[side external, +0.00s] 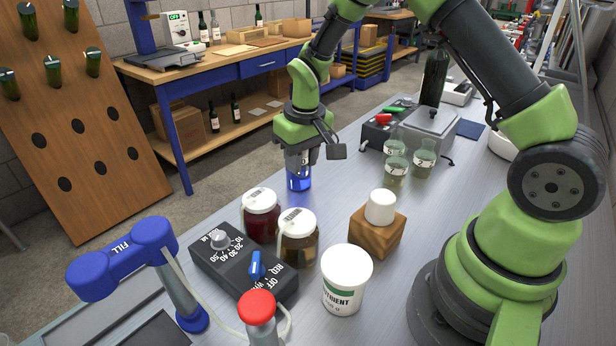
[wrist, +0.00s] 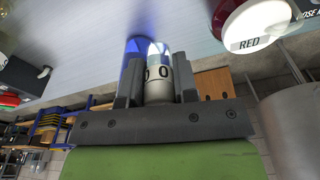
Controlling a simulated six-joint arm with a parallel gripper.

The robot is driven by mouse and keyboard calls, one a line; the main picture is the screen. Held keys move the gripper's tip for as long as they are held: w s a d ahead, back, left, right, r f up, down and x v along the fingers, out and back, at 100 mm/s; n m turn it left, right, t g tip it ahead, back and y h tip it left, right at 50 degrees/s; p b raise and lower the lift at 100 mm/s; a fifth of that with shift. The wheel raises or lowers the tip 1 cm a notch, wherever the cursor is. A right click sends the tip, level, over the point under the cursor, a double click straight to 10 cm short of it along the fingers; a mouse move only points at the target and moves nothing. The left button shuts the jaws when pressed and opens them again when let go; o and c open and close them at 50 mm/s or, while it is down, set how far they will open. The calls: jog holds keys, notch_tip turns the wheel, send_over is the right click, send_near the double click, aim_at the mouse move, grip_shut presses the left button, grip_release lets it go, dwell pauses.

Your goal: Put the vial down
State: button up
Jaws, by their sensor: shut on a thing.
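My gripper (side external: 299,158) points down over the middle of the grey bench, in front of the glass beakers. In the wrist view my gripper (wrist: 158,86) is shut on the vial (wrist: 158,74), a small clear cylinder with a pale, dark-marked band, between its fingers. A translucent blue shape (wrist: 134,50) shows right beside the vial there. In the side view the blue shape (side external: 298,181) is just under the fingertips, at the bench. The fingers mostly hide the vial in that view. I cannot tell whether the vial touches the bench.
Nearby stand a red-filled jar (side external: 261,217), a brown-filled jar (side external: 299,240), a wooden block (side external: 377,236) with a white cap, and a white tub (side external: 345,281). Beakers (side external: 424,157) stand to the right. A black dial box (side external: 240,264) is in front. Bench left of the gripper looks clear.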

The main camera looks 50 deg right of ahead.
notch_tip(320, 180, up, 12)
jog(key=shift+r, duration=0.1)
jog(key=d+m, duration=0.6)
jog(key=d, duration=0.5)
jog(key=m+h, duration=0.1)
jog(key=m, duration=0.4)
send_over(355, 173)
jog(key=shift+g, duration=0.4)
notch_tip(355, 173, down, 16)
jog(key=shift+s+a+f, duration=0.1)
jog(key=shift+a+f, duration=0.05)
jog(key=shift+f, duration=2.4)
jog(key=shift+f, duration=0.15)
jog(key=o, duration=0.9)
